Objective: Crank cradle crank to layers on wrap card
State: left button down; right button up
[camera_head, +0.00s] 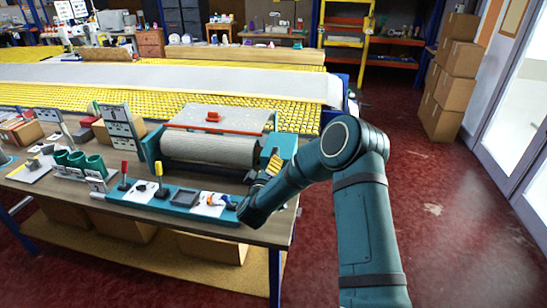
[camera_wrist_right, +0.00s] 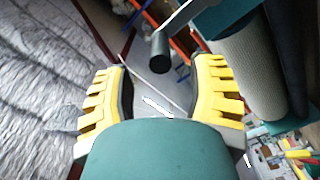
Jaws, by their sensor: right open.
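The teal cradle (camera_head: 148,152) stands on the workbench with a grey textured roll (camera_head: 208,150) lying across it. In the right wrist view the roll (camera_wrist_right: 245,75) is at the upper right. The crank's dark round grip (camera_wrist_right: 160,52) shows there just beyond the gap between my fingertips. My right gripper (camera_head: 268,165), with yellow ribbed fingers, is at the cradle's right end. In the wrist view the gripper (camera_wrist_right: 160,72) is open, with nothing clasped. A printed card (camera_head: 118,125) stands left of the cradle; its text is too small to read. My left gripper is out of view.
A teal tool tray (camera_head: 180,197) with red and yellow-handled tools lies in front of the cradle. Green cups (camera_head: 78,162) stand left. A long table with yellow matting (camera_head: 60,101) is behind. Red floor (camera_head: 440,220) is clear to the right.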

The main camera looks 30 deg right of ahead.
jog(key=x, duration=0.6)
jog(key=shift+w+d, duration=0.15)
jog(key=shift+w, duration=0.05)
grip_shut()
